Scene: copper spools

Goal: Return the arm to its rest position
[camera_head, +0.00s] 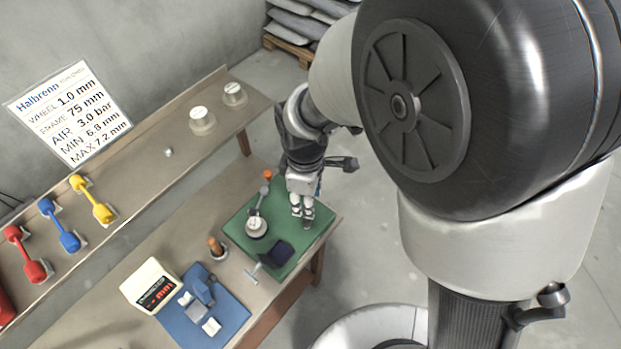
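My arm comes in from the right, its large grey joint filling much of the head view. My gripper (302,212) points down over the right part of the green mat (313,238) on the workbench. Its two pale fingers show, but the gap between them is too small to judge. A small dark shape shows just below the fingertips; I cannot tell whether it is held or part of the gripper.
The green mat bears a round dial-like piece (256,227) and a dark block (277,253). A blue mat (228,317) holds a blue device, beside a display box (150,286). Red, blue (60,226) and yellow (92,199) handled pieces and pale spools (202,121) stand on the back shelf.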

